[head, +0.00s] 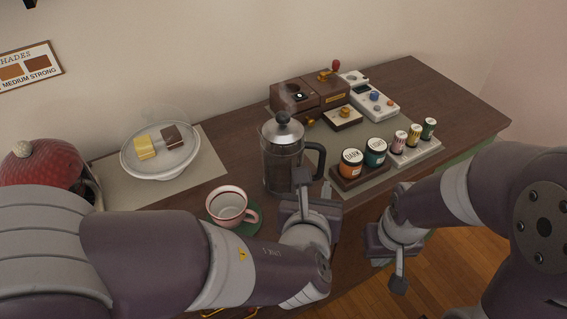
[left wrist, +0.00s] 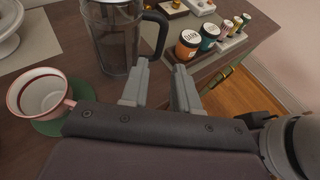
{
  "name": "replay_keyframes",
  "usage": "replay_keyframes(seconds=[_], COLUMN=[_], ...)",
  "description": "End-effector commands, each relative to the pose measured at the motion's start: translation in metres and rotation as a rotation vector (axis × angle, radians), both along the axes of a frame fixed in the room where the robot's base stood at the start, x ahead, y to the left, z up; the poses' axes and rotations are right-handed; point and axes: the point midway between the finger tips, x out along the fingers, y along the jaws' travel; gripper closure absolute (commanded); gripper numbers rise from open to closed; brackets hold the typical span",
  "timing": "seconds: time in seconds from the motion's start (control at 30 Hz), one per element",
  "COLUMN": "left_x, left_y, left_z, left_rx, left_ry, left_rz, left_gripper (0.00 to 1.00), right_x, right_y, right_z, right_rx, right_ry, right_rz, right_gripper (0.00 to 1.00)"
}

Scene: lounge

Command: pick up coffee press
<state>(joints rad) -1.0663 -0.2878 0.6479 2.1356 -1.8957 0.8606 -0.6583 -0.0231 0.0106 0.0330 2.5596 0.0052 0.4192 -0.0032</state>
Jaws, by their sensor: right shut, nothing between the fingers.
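The coffee press (head: 283,165) is a glass cylinder with a metal lid and a dark curved handle, upright on the wooden counter. It also shows in the left wrist view (left wrist: 115,40), cut off at the top. Its handle (left wrist: 161,30) faces right. My left gripper (head: 315,188) is open in front of the press, low beside the handle. In the left wrist view its fingertips (left wrist: 161,66) are apart, with the handle just beyond the left finger; I cannot tell whether they touch. My right gripper (head: 398,284) is shut and empty, off the counter's front edge.
A pink-rimmed cup (head: 229,206) on a green saucer (head: 246,229) stands close left of my left gripper. Jars (head: 351,163) stand on a small tray right of the press. A white cake dish (head: 160,172) is at left. Coffee equipment (head: 310,96) stands behind.

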Motion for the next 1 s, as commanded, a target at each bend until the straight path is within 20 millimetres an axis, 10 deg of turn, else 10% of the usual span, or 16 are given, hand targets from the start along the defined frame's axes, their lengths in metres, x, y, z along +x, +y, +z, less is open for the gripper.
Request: replay_keyframes(seconds=[0.6,0.9,1.0], left_x=[0.101,0.11,0.11], left_y=[-0.018,-0.02,-0.02], left_z=[-0.044,-0.048,-0.048], left_rx=[0.008,0.007,0.006], left_ry=[0.008,0.007,0.007], left_rz=[0.005,0.002,0.003], left_gripper=[0.7,0.7,0.99], right_x=[0.0,0.0,0.0], right_y=[0.0,0.0,0.0], right_z=[-0.004,-0.004,-0.004], right_rx=[0.0,0.0,0.0], right_ry=[0.001,0.001,0.001], right_rz=[0.0,0.0,0.0], right_gripper=[1.0,1.0,1.0])
